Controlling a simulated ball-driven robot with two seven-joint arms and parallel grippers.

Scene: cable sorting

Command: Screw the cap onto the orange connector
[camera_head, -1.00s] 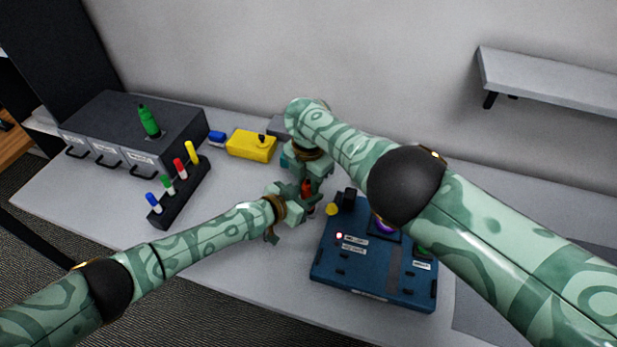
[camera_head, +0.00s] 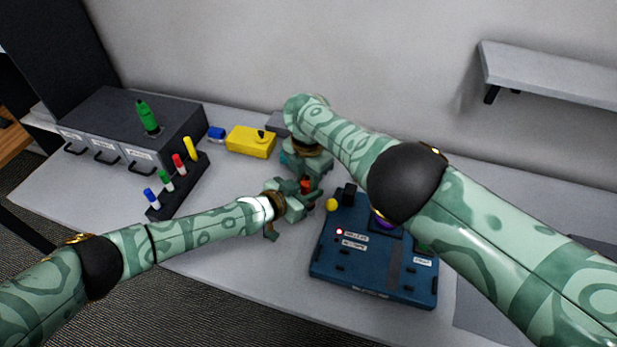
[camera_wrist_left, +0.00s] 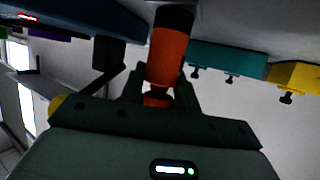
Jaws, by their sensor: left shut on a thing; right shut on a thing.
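The orange connector (camera_head: 306,186) shows as a small orange patch between my two grippers in the head view. I cannot make out the cap separately.
A blue panel box (camera_head: 350,270) lies right of the grippers, with a yellow knob (camera_head: 332,205) at its corner. A yellow box (camera_head: 250,142), a rack (camera_head: 182,192) of coloured markers and a grey drawer unit (camera_head: 100,115) stand left. The table is clear between rack and grippers.

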